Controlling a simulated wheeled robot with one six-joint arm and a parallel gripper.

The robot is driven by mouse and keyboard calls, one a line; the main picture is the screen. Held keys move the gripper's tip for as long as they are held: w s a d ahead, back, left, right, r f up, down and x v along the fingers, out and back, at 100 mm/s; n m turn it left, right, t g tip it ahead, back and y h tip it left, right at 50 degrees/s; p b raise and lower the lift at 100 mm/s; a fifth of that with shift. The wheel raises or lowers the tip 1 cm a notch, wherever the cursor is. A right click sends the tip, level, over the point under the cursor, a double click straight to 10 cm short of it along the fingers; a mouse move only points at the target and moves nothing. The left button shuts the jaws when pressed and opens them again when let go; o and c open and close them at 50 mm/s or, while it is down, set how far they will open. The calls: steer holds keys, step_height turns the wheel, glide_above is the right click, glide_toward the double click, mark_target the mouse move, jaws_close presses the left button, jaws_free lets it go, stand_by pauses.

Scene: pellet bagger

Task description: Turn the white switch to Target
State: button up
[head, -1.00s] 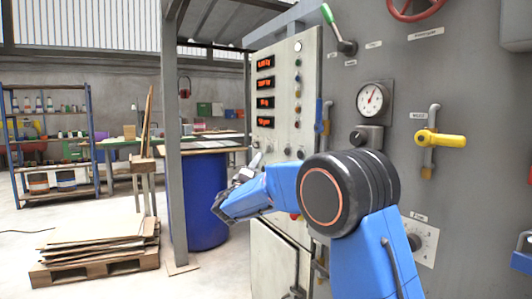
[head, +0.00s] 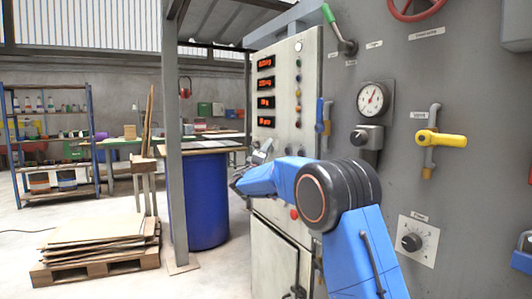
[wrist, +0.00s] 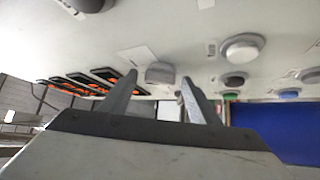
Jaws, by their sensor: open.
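A round whitish knob (wrist: 242,46) sits up and to the right of the fingers. Which of these is the white switch is not clear. No Target mark can be read. In the head view my gripper and arm hide part of the lower panel.
Red lit displays (head: 266,82) and small buttons are on the same cabinet, with a red button (head: 294,213) below my arm. A yellow valve handle (head: 440,139) and a gauge (head: 373,99) are on the grey machine. A blue barrel (head: 206,200) stands left.

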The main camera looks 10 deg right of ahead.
steer(key=shift+c, duration=0.3)
steer(key=c, duration=1)
steer(key=shift+r+n+g+y, duration=0.25)
steer(key=shift+n+g+y, duration=0.5)
steer(key=shift+n+g, duration=0.55)
steer(key=shift+r+n+g+y, duration=0.2)
steer(key=shift+n+g+y, duration=0.65)
steer(key=shift+n, duration=0.7)
steer(key=shift+r+n+g+y, duration=0.25)
steer(key=shift+n+g+y, duration=0.35)
steer(key=shift+n+g, duration=0.75)
steer(key=shift+n, duration=0.3)
